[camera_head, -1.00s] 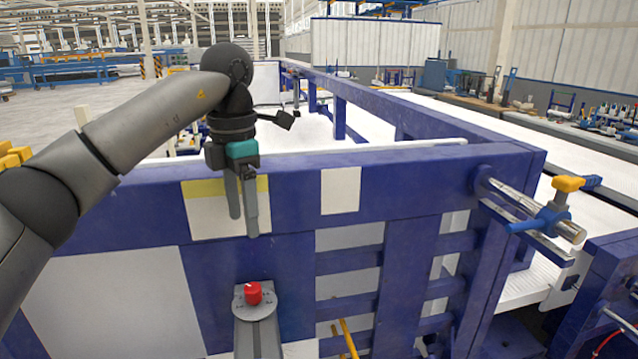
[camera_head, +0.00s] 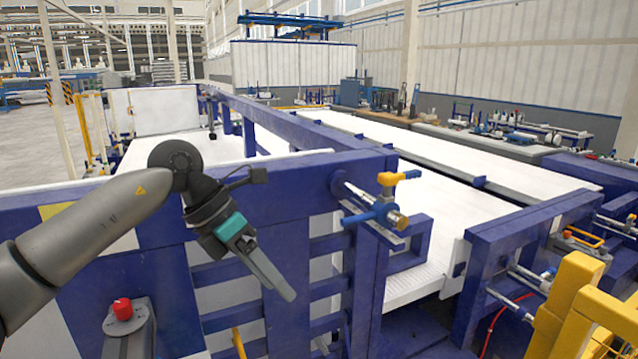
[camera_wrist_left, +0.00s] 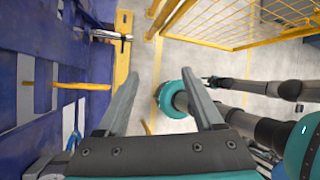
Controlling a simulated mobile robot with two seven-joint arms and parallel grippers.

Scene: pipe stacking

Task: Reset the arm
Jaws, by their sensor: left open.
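My left arm comes in from the left in the head view. Its gripper (camera_head: 272,277) is open and empty, tilted down and to the right in front of the blue frame (camera_head: 290,172). In the left wrist view the two fingers of my left gripper (camera_wrist_left: 160,76) stand apart with nothing between them. Grey arm links with teal rings show at the right of that view; a gripper on them cannot be made out. The head view does not show my right gripper.
A blue and yellow clamp (camera_head: 385,205) sits on the frame's corner. A red button (camera_head: 122,309) is at the lower left. A yellow guard (camera_head: 570,305) stands at the lower right. The wrist view shows yellow mesh fencing (camera_wrist_left: 235,22) and bare floor (camera_wrist_left: 183,62).

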